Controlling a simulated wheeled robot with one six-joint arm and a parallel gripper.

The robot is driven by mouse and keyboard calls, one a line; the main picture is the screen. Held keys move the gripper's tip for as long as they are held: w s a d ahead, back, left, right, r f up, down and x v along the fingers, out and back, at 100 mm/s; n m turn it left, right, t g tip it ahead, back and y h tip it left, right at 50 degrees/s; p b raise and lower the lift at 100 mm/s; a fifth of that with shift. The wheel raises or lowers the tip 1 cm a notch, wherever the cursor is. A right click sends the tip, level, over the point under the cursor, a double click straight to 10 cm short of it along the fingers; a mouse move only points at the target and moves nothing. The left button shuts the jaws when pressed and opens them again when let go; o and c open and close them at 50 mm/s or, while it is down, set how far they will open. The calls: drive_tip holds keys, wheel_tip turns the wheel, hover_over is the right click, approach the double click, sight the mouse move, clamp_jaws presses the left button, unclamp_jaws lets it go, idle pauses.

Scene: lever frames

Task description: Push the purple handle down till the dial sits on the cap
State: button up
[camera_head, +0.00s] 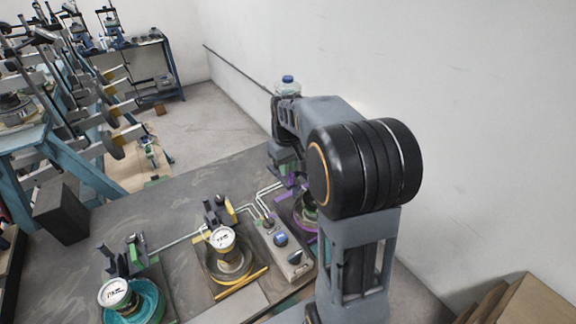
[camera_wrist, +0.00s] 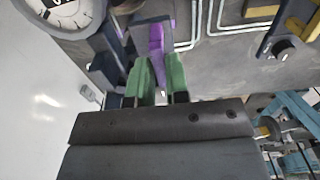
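The purple handle (camera_wrist: 157,45) runs between the green fingertips of my gripper (camera_wrist: 160,82) in the wrist view. The fingers lie close against both its sides and look shut on it. The dial (camera_wrist: 62,12), with a white face and dark rim, is at the top left of the wrist view, cut off by the edge.
A yellow station with a dial (camera_head: 222,237) and a teal station with a dial (camera_head: 113,292) stand left on the dark table (camera_head: 60,268). A grey control box (camera_head: 291,258) sits beside the purple station. A white wall is on the right.

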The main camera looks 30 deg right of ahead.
sight(288, 180)
clamp_jaws()
wheel_tip(288, 180, down, 5)
drive_tip(key=b, duration=0.3)
drive_tip(key=shift+f, duration=0.15)
drive_tip(key=shift+s, duration=0.1)
drive_tip(key=shift+o, duration=1.5)
unclamp_jaws()
drive_tip(key=shift+o, duration=0.9)
drive_tip(key=shift+r, duration=0.2)
